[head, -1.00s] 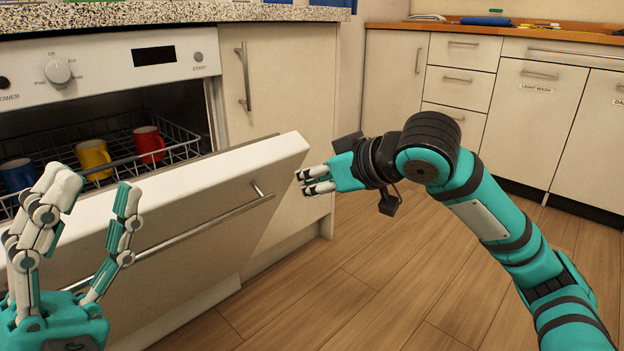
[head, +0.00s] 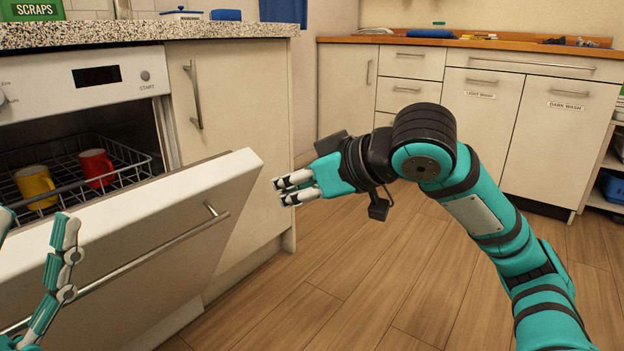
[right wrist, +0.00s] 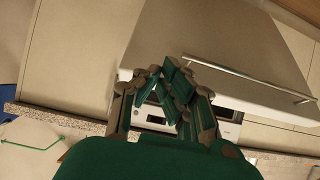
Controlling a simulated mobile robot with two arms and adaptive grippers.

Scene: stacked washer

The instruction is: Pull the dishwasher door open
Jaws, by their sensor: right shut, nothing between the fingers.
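The dishwasher door (head: 190,205) is partly open, tilted outward with its top edge leaning toward me. Its long bar handle (head: 150,262) runs along the outer face. In the right wrist view the door (right wrist: 225,40) shows with its handle (right wrist: 255,78). My right gripper (head: 279,191) is shut and empty, just right of the door's upper right corner, with a small gap in the picture. It also shows in the right wrist view (right wrist: 168,80). My left gripper (head: 36,228) is cut off by the left edge, in front of the door, fingers spread; no contact with the handle is visible.
A yellow mug (head: 36,187) and a red mug (head: 97,168) stand in the dishwasher rack (head: 130,165). A cabinet (head: 232,110) adjoins the dishwasher under a speckled counter (head: 150,32). Wooden floor (head: 350,285) is clear. Drawers and cupboards (head: 470,100) line the back.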

